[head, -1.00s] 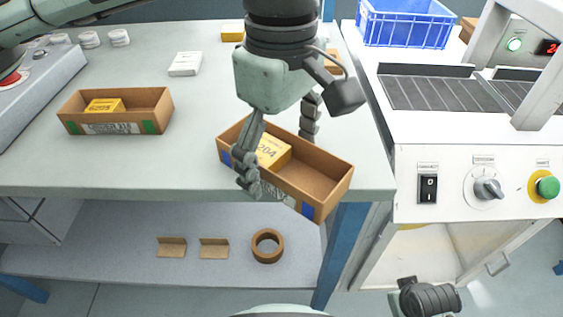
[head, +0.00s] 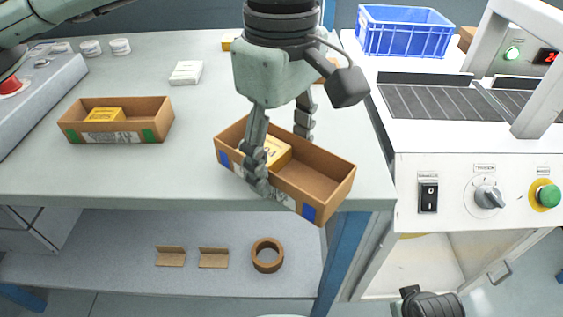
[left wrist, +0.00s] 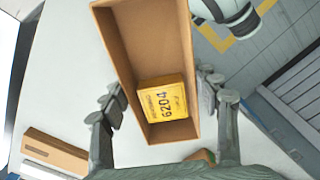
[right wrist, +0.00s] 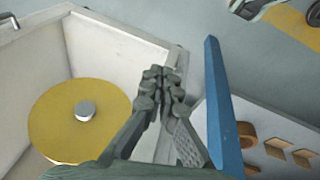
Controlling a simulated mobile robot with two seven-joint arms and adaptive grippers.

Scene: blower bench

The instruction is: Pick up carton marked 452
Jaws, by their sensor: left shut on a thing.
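An open brown carton with blue corner marks (head: 318,185) is at the table's front right edge, turned at an angle. My left gripper (head: 280,152) is shut on its long walls, one finger on each side. A finger covers part of its front label, and I cannot read 452 there. A yellow box marked 6204 (left wrist: 164,104) lies inside at one end. The carton also shows between the fingers in the left wrist view (left wrist: 140,45). I cannot tell whether its bottom is off the table. My right gripper (right wrist: 165,78) is shut and empty, low by the machine.
A similar carton with green marks (head: 150,112) holding a yellow box stands at left. A white box (head: 186,73) lies behind. A blue crate (head: 405,32) and a white machine (head: 470,190) are at right. A tape roll (head: 267,255) lies on the lower shelf.

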